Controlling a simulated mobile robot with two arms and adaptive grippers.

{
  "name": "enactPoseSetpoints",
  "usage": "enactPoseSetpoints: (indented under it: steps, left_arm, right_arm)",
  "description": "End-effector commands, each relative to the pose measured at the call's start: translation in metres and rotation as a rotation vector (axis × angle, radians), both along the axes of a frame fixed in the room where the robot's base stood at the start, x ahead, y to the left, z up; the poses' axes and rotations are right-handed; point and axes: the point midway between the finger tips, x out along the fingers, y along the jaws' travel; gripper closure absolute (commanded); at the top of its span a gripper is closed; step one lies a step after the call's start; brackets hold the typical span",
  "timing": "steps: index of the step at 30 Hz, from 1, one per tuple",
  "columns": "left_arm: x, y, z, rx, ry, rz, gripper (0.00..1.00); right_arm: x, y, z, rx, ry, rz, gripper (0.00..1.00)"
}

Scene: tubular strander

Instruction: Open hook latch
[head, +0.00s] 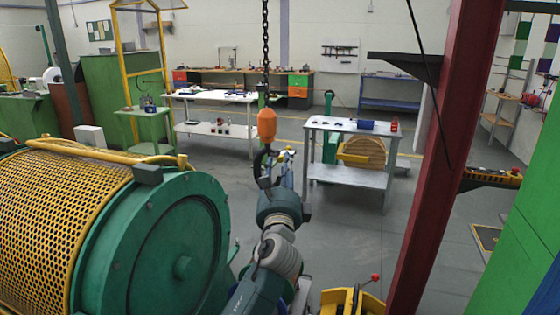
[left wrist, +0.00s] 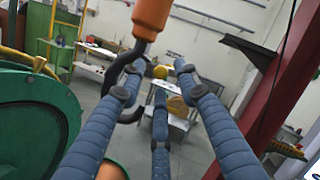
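An orange hook block (head: 266,124) hangs from a dark chain, with a black hook (head: 258,163) below it. In the left wrist view the block (left wrist: 152,14) is at the top and the curved black hook (left wrist: 108,80) hangs at left of centre. My left gripper (head: 284,168) is at the hook's height in the head view. In the left wrist view its three blue-grey fingers (left wrist: 158,85) are spread, with nothing clamped between them. The hook overlaps the left finger; I cannot tell whether they touch. The latch cannot be made out clearly. My right gripper is in neither view.
A large green drum machine (head: 160,245) with a yellow mesh guard (head: 70,200) fills the left. A dark red post (head: 430,160) stands at right. A grey table (head: 350,127) and a wooden spool (head: 364,152) stand behind. Floor between is clear.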

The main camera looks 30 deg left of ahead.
Motion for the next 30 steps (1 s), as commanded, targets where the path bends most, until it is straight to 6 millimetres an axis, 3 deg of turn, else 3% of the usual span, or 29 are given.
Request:
enactPoseSetpoints:
  steps: [6, 12, 30]
  left_arm:
    - [-0.041, -0.024, -0.014, -0.002, 0.001, -0.001, 0.68]
    - [-0.066, -0.038, -0.019, 0.0, -0.001, 0.002, 0.68]
    - [-0.073, -0.042, -0.02, 0.0, -0.003, 0.001, 0.68]
  right_arm:
    - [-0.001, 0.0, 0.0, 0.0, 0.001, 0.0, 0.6]
    - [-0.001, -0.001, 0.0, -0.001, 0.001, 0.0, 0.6]
    - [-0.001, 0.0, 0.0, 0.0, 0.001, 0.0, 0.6]
